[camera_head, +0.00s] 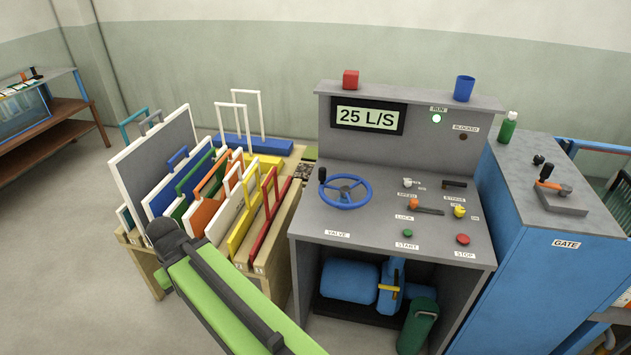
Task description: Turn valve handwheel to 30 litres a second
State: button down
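My green arm reaches up from the bottom, left of the console, and stays apart from the handwheel. I cannot make out my gripper's fingers in this view.
A rack with several coloured handled panels (205,214) stands left of the console, close to my arm. A red block (351,80) and a blue cup (464,88) sit on the top ledge. START (409,233) and STOP (463,239) buttons are right of the wheel.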

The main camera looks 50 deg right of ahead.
aim_at(344, 191)
jog(key=u, duration=0.25)
jog(key=i, duration=1)
jog(key=u, duration=0.05)
